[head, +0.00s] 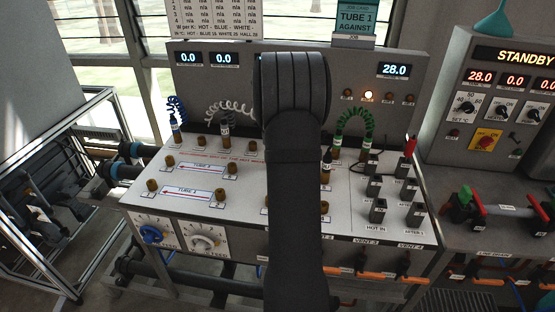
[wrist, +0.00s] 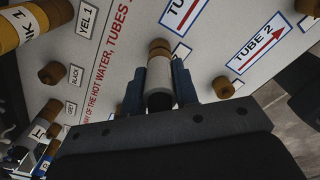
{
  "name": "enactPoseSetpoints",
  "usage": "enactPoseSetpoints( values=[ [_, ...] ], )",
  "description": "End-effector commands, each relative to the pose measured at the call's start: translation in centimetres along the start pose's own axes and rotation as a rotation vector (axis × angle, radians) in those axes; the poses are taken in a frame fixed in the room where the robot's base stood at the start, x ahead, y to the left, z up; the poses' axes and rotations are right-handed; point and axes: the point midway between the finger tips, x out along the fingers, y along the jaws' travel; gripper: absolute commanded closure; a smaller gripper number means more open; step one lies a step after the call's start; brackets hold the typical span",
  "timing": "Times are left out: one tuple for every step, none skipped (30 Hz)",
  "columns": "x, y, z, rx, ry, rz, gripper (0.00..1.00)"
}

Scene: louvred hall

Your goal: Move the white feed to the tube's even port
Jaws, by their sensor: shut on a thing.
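My gripper (wrist: 159,82) is shut on a white-sleeved plug (wrist: 159,72) with a brass end, one blue finger on each side. The brass end points to the panel; whether it is seated in a port is not clear. The white feed's coil (head: 232,106) runs from a labelled plug (head: 225,128) at the panel's back left to behind my arm. My arm hides my gripper in the head view. The tube 2 label (wrist: 258,46) with a red arrow lies right of the held plug. Brass ports (head: 233,168) flank the tube labels. Their small labels are unreadable.
A blue coil (head: 175,107) stands at the back left and a green coil (head: 354,122) right of my arm. Grey sockets (head: 378,208) crowd the panel's right side. A display wall (head: 215,85) bounds the back.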

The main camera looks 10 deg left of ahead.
Motion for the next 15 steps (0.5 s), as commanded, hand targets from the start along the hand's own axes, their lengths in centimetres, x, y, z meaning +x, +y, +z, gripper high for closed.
enactPoseSetpoints(
  values=[
    [-0.1,0.0,0.0,0.000,0.000,0.000,1.00],
    [-0.1,0.0,0.0,0.000,0.000,0.000,1.00],
    [-0.1,0.0,0.0,0.000,0.000,0.000,1.00],
    [-0.1,0.0,0.0,0.000,0.000,0.000,1.00],
    [-0.2,0.0,0.0,0.000,0.000,0.000,1.00],
    [-0.4,0.0,0.0,0.000,0.000,0.001,1.00],
    [-0.7,0.0,0.0,0.000,-0.001,0.001,1.00],
    [-1.0,0.0,0.0,0.000,-0.001,0.002,1.00],
    [-1.5,0.0,0.0,0.000,-0.002,0.002,1.00],
    [-1.9,0.0,0.0,0.000,-0.001,0.002,1.00],
    [-2.2,0.0,0.0,0.000,-0.001,0.001,1.00],
    [-2.7,0.1,0.0,0.000,-0.001,0.002,1.00],
    [-3.1,0.1,0.0,0.000,-0.002,0.002,1.00],
    [-3.4,0.1,0.0,0.000,-0.001,0.002,1.00],
    [-3.9,0.0,0.0,0.000,-0.001,0.002,1.00]
  ],
)
